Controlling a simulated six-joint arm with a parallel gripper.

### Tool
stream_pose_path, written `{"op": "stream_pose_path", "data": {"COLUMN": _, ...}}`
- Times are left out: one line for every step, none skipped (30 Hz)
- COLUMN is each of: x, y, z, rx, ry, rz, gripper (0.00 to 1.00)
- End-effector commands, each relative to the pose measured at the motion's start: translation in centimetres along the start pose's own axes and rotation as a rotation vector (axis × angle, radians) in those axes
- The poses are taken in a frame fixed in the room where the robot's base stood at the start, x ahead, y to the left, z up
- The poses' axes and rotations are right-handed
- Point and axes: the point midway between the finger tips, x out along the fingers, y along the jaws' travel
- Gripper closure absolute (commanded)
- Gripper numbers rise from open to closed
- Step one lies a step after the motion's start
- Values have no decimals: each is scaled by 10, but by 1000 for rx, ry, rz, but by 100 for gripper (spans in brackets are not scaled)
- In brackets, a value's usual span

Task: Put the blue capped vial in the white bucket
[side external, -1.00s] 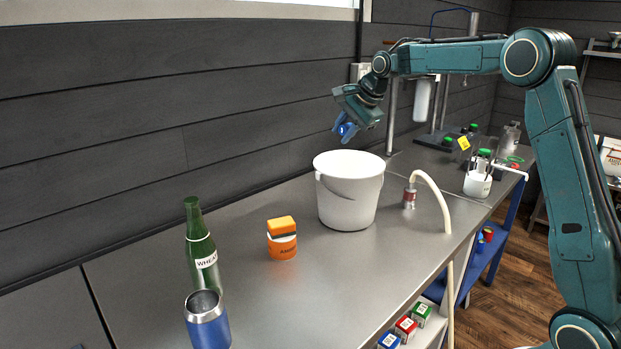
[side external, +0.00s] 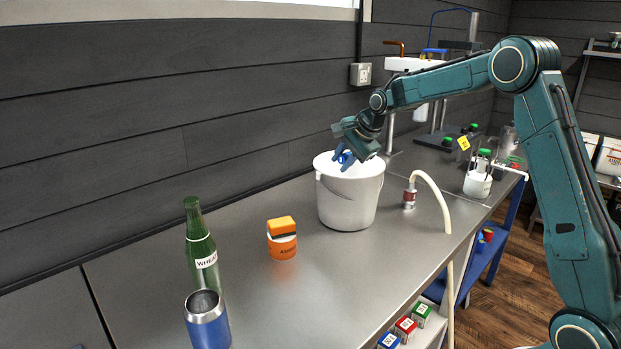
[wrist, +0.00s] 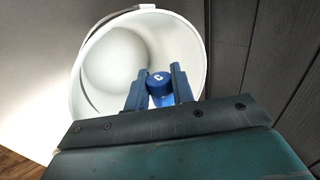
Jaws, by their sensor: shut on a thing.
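The white bucket (side external: 347,203) stands upright on the steel bench, its open mouth facing up. My gripper (side external: 343,161) is over the bucket's mouth, pointing down, with its fingertips at about rim height. In the wrist view my gripper (wrist: 158,88) is shut on the blue capped vial (wrist: 160,89), whose blue cap with a small white mark shows between the two fingers. The bucket's white inside (wrist: 118,62) lies behind the vial in that view. The vial's lower part is hidden, and I cannot tell whether it is below the rim.
A dark plank wall runs behind the bench.

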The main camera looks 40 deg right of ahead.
Motion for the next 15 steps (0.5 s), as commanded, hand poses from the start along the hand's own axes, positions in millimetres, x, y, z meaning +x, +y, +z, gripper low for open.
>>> {"op": "stream_pose_path", "data": {"x": 4, "y": 3, "z": 0, "rx": 0, "ry": -1, "rz": 1, "gripper": 98}}
{"op": "stream_pose_path", "data": {"x": 6, "y": 4, "z": 0, "rx": 0, "ry": -1, "rz": 1, "gripper": 98}}
{"op": "stream_pose_path", "data": {"x": 8, "y": 5, "z": 0, "rx": 0, "ry": -1, "rz": 0, "gripper": 98}}
{"op": "stream_pose_path", "data": {"x": 10, "y": 6, "z": 0, "rx": -1, "ry": -1, "rz": 1, "gripper": 98}}
{"op": "stream_pose_path", "data": {"x": 11, "y": 7, "z": 0, "rx": -1, "ry": -1, "rz": 0, "gripper": 98}}
{"op": "stream_pose_path", "data": {"x": 13, "y": 8, "z": 0, "rx": -1, "ry": -1, "rz": 0, "gripper": 98}}
{"op": "stream_pose_path", "data": {"x": 14, "y": 9, "z": 0, "rx": -1, "ry": -1, "rz": -1, "gripper": 98}}
{"op": "stream_pose_path", "data": {"x": 16, "y": 10, "z": 0, "rx": -1, "ry": -1, "rz": 0, "gripper": 98}}
{"op": "stream_pose_path", "data": {"x": 17, "y": 11, "z": 0, "rx": -1, "ry": -1, "rz": 0, "gripper": 98}}
{"op": "stream_pose_path", "data": {"x": 18, "y": 12, "z": 0, "rx": -1, "ry": -1, "rz": 0, "gripper": 98}}
{"op": "stream_pose_path", "data": {"x": 19, "y": 12, "z": 0, "rx": -1, "ry": -1, "rz": 1, "gripper": 98}}
{"op": "stream_pose_path", "data": {"x": 19, "y": 13, "z": 0, "rx": -1, "ry": -1, "rz": 0, "gripper": 98}}
{"op": "stream_pose_path", "data": {"x": 20, "y": 13, "z": 0, "rx": -1, "ry": -1, "rz": 0, "gripper": 98}}
{"op": "stream_pose_path", "data": {"x": 20, "y": 13, "z": 0, "rx": -1, "ry": -1, "rz": 0, "gripper": 98}}
{"op": "stream_pose_path", "data": {"x": 20, "y": 14, "z": 0, "rx": -1, "ry": 0, "rz": 0, "gripper": 98}}
